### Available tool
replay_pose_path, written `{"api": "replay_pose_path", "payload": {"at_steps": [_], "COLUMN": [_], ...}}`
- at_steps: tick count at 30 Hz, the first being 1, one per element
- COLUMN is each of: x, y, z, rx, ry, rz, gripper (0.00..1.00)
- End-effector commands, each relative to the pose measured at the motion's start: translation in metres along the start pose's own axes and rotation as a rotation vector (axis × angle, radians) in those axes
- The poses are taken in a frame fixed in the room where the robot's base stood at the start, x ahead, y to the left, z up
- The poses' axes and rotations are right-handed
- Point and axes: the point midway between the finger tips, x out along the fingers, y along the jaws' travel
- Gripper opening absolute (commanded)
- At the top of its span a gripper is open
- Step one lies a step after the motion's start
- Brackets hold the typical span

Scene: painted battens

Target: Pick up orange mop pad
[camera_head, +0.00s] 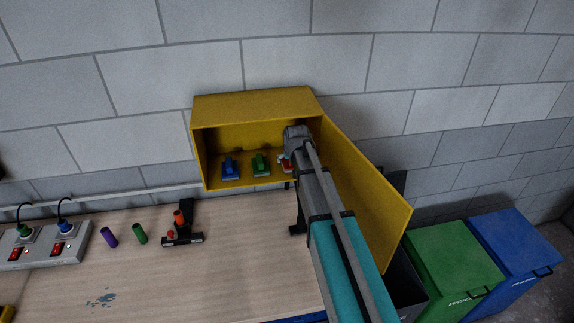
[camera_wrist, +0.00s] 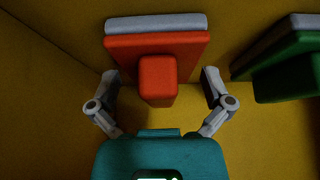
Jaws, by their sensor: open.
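In the wrist view, an orange-red mop pad (camera_wrist: 157,52) with a block-shaped handle and a grey edge strip lies on the yellow floor of the cabinet. My gripper (camera_wrist: 184,76) is open, with one finger on each side of the pad's handle; no contact is visible. In the head view, the orange-red pad (camera_head: 285,165) shows at the right end of a row inside the yellow cabinet (camera_head: 255,104), partly hidden by my arm. My gripper is mostly hidden behind my wrist there.
A green pad (camera_head: 261,165) and a blue pad (camera_head: 231,168) stand to the left in the cabinet. The open yellow door (camera_head: 368,200) is close beside my arm. Below are a wooden bench (camera_head: 215,275), a power strip (camera_head: 45,246), and green (camera_head: 455,258) and blue (camera_head: 515,248) bins.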

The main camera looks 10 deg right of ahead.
Motion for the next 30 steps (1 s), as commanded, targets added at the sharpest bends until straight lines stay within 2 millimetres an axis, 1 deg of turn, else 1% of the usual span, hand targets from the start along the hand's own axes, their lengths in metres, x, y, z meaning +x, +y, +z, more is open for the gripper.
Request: {"api": "replay_pose_path", "payload": {"at_steps": [15, 16, 20, 21, 23, 24, 26, 30], "x": [-0.0003, -0.0003, -0.0003, -0.0003, -0.0003, -0.0003, -0.0002, -0.0002], "y": [0.0004, 0.0005, 0.0005, 0.0005, 0.0006, 0.0006, 0.0006, 0.0006], "z": [-0.0001, -0.0001, -0.0001, -0.0001, -0.0001, -0.0001, -0.0001, -0.0001], "rx": [0.000, 0.001, 0.001, 0.001, 0.001, 0.001, 0.001, 0.001], "ry": [0.000, 0.000, 0.000, 0.000, 0.000, 0.000, 0.000, 0.000], "rz": [0.000, 0.000, 0.000, 0.000, 0.000, 0.000, 0.000, 0.000], "gripper": [1.00, 0.98, 0.74, 0.67, 0.55, 0.48, 0.38, 0.38]}}
